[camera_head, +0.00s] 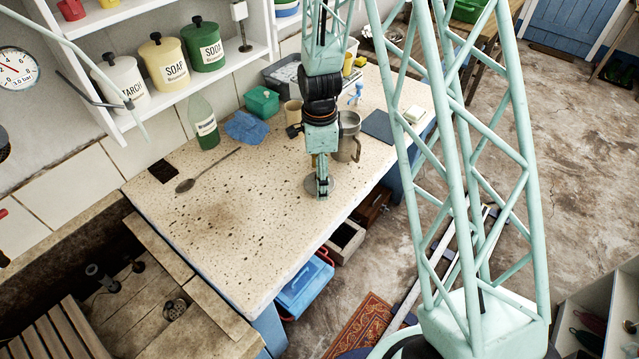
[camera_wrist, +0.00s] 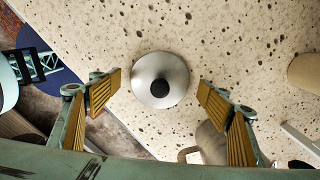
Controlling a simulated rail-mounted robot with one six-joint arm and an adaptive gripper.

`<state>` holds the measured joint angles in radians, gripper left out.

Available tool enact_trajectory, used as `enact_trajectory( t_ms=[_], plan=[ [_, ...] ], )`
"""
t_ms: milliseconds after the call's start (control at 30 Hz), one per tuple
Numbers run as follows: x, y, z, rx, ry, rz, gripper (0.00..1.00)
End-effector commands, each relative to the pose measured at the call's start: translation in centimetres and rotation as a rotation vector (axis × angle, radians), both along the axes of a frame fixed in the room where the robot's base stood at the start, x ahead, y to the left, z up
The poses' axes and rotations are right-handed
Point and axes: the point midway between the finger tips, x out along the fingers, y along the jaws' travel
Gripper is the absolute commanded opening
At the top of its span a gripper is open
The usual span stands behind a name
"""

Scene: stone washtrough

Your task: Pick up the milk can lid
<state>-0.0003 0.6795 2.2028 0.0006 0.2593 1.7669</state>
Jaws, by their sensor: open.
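The milk can lid (camera_wrist: 148,66) is a round grey metal disc with a black knob, lying flat on the speckled stone counter in the wrist view. In the head view the lid (camera_head: 337,187) is partly hidden by my gripper (camera_head: 322,188), which points down right over it near the counter's front edge. In the wrist view my gripper (camera_wrist: 158,92) is open and empty, its yellow-padded fingers spread on either side of the lid with gaps. I cannot tell the exact height above the lid. A grey metal can (camera_head: 349,137) with a handle stands just behind; it also shows in the wrist view (camera_wrist: 212,143).
A beige cup (camera_head: 292,114), green box (camera_head: 262,102), blue cloth (camera_head: 246,127) and bottle (camera_head: 203,121) stand toward the wall. A dark board (camera_head: 379,126) lies to the right. A long spoon (camera_head: 205,172) lies left. The counter's front left is clear.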

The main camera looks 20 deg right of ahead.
Motion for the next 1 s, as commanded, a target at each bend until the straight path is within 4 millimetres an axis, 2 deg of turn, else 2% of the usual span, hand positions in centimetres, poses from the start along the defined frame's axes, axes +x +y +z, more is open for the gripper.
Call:
enact_trajectory(
  t_ms=[533,800,1000],
  plan=[
    [0.00,0.00,-0.01,0.000,0.000,0.000,0.71],
    [0.00,0.00,-0.01,0.000,0.000,0.000,0.46],
    [0.00,0.00,-0.01,0.000,0.000,0.000,0.46]
  ],
)
